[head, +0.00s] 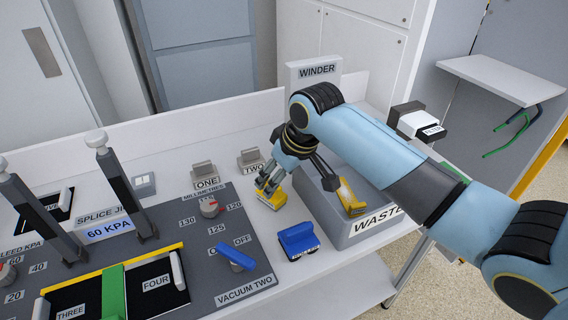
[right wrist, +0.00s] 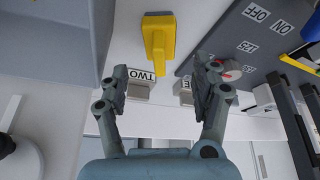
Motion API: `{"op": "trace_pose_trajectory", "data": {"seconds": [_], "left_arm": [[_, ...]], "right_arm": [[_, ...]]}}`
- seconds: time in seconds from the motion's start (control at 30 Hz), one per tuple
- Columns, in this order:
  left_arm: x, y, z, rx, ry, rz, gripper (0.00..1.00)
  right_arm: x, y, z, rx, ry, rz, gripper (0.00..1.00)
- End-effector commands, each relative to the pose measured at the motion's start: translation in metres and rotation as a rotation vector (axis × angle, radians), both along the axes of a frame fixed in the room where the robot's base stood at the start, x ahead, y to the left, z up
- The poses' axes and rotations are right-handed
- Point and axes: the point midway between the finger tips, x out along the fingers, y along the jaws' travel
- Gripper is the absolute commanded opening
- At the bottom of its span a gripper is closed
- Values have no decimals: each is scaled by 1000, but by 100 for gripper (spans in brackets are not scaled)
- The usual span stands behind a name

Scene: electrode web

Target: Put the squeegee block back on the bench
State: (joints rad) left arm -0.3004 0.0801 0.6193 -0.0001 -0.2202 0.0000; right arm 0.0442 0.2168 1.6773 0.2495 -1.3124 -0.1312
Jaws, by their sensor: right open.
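A yellow block with a handle, which I take to be the squeegee block (head: 272,198), rests on the white bench (head: 340,288) in front of the labels ONE and TWO. In the right wrist view the yellow block (right wrist: 158,42) lies flat on the bench, just beyond and between my fingertips. My right gripper (head: 295,184) is open and empty above the bench, close to the block; it also shows in the right wrist view (right wrist: 162,78) with its fingers spread wide. In the head view a finger partly covers the block. My left gripper is not in view.
The grey WASTE bin (head: 375,225) stands right of the block, with another yellow piece (head: 350,198) at it. A blue block (head: 298,240) sits on the bench nearer me. The dark control panel (head: 190,250) lies left.

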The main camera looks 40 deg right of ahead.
Motion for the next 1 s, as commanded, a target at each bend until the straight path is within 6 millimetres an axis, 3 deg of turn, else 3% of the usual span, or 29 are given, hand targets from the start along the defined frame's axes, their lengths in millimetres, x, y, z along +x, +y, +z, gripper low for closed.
{"op": "trace_pose_trajectory", "data": {"seconds": [0.1, 0.3, 1.0], "left_arm": [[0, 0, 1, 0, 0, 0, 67], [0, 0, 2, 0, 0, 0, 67], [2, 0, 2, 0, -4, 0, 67]], "right_arm": [[-9, -1, 22, -1, -2, 1, 65], [-17, -2, 42, -1, -1, 0, 65], [-19, -2, 44, 0, 0, 0, 65]]}}
